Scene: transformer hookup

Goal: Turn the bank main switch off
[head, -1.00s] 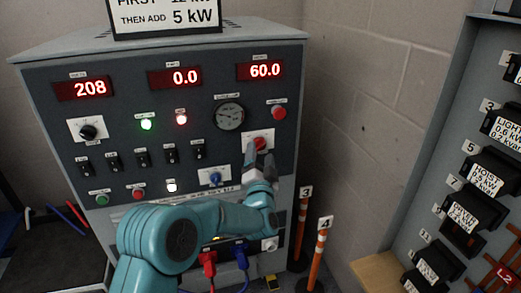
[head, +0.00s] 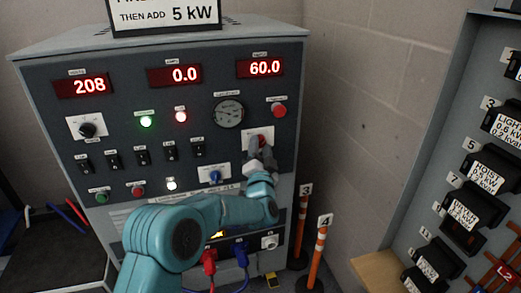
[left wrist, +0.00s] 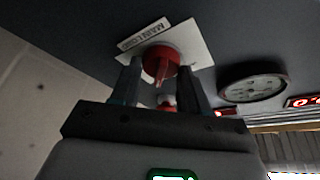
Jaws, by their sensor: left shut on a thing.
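The switch is a red rotary knob (head: 262,138) on a white plate (head: 250,134), at the right of the grey panel, below the round gauge. In the left wrist view the red knob (left wrist: 161,66) sits on its tilted white plate (left wrist: 190,45), with a small label that seems to begin with MAIN. My left gripper (head: 261,150) is at the knob, its two fingers on either side and shut on the knob's grip. In the left wrist view my left gripper (left wrist: 161,82) partly hides the knob's lower part. My right gripper is not in view.
A red mushroom button (head: 279,110) is just above right of the knob, and a round gauge (head: 229,114) left of it. A blue knob (head: 215,176) sits lower left. Orange posts (head: 319,250) stand right of the cabinet; a breaker rack (head: 450,150) is farther right.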

